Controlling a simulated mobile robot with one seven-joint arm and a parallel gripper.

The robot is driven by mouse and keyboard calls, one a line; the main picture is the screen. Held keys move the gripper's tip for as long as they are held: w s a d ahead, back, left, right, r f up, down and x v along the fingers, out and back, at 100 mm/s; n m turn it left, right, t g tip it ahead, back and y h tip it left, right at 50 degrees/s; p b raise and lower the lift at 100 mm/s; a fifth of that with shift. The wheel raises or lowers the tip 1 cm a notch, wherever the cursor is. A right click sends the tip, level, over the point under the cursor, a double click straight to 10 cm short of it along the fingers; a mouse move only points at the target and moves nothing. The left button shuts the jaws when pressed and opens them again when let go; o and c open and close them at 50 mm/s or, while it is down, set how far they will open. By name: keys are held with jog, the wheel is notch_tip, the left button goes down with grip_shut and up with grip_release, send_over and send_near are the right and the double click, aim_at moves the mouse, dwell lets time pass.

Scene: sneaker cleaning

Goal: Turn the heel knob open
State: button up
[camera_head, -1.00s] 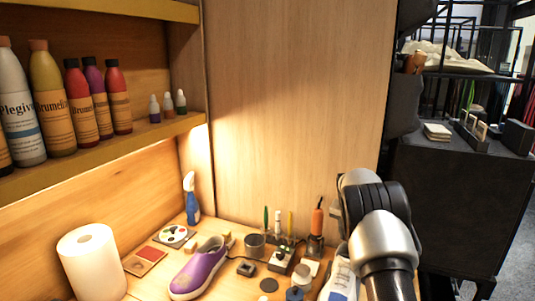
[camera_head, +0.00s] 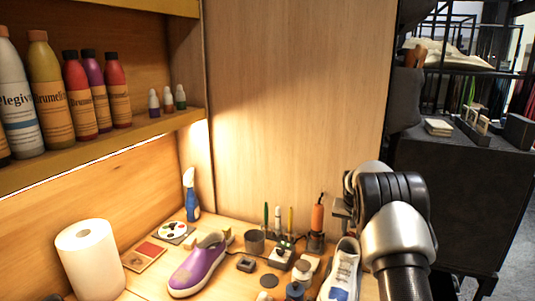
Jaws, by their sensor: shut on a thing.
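A white sneaker (camera_head: 343,272) with a blue patch near its front end stands on the bench at the lower right, its heel end pointing to the back. My arm's dark and silver wrist hangs over the right of the bench. My gripper (camera_head: 343,212), a small grey part left of the wrist, is just above the sneaker's heel end. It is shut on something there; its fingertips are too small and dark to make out. The heel knob cannot be picked out.
A purple shoe (camera_head: 200,264) lies left of the white sneaker. Brushes and an orange-handled tool (camera_head: 317,218) stand behind, close to my gripper. Small jars (camera_head: 296,290) sit between the shoes. A paper roll (camera_head: 90,258) and blue spray bottle (camera_head: 191,195) are at left.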

jog(key=shift+d+n+t, duration=0.2)
jog(key=shift+n+t, duration=0.1)
jog(key=shift+n, duration=0.4)
jog(key=shift+r, duration=0.1)
jog(key=shift+b, duration=0.35)
jog(key=shift+d+n+t+y+b, duration=0.1)
jog(key=shift+n+t+y+b, duration=0.25)
jog(key=shift+n+b, duration=0.45)
jog(key=shift+w+r+n+y, duration=0.1)
jog(key=shift+n+y, duration=0.25)
jog(key=shift+n, duration=0.35)
jog(key=shift+a+n+t+b, duration=0.25)
jog(key=shift+n+b, duration=0.1)
jog(key=shift+n, duration=0.25)
jog(key=o, duration=0.7)
jog(key=shift+w, duration=0.1)
jog(key=shift+c, duration=0.2)
jog(key=shift+o, duration=0.7)
